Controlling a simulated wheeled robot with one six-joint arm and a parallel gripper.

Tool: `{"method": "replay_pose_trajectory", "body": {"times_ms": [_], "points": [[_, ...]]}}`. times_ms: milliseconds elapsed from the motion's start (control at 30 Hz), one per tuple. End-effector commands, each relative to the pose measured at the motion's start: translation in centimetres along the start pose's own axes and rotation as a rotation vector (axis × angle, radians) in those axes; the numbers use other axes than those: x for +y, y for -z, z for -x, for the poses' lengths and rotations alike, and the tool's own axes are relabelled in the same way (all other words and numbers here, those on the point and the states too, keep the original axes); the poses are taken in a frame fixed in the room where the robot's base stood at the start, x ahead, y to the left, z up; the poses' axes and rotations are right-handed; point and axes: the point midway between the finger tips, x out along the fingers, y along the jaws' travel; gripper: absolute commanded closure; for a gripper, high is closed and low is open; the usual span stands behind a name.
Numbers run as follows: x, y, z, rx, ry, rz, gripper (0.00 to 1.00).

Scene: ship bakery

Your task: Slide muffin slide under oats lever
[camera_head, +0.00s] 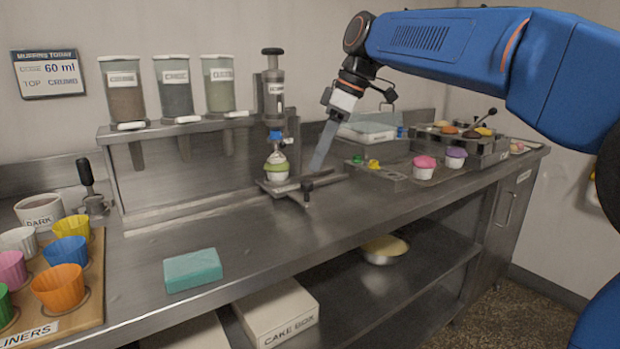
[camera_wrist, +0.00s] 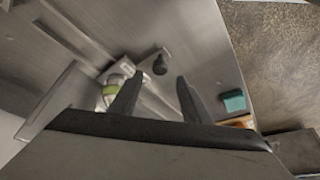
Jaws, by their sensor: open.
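The muffin slide (camera_head: 270,186) is a small metal carriage on the counter track, with a dark knob (camera_head: 307,187) at its front. On it a muffin with a green top (camera_head: 277,172) stands under the upright dispenser at the right of the shelf. In the wrist view the knob (camera_wrist: 160,63) shows ahead between the fingertips and the muffin (camera_wrist: 110,90) beside the left finger. My gripper (camera_head: 318,166) is open, pointing down just behind and right of the knob; contact cannot be told. Three hoppers with white levers (camera_head: 237,114) hang left; their labels are too blurred to identify oats.
A teal sponge (camera_head: 192,269) lies on the front counter. Pink and purple muffins (camera_head: 425,162) stand right by a metal rack.

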Motion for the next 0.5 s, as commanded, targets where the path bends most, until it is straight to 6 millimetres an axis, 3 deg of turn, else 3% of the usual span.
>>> {"method": "replay_pose_trajectory", "body": {"times_ms": [233,500], "points": [[-0.1,0.0,-4.1,-0.001,0.002,0.0,0.57],[0.0,0.0,-6.2,0.0,0.0,-0.001,0.57]]}}
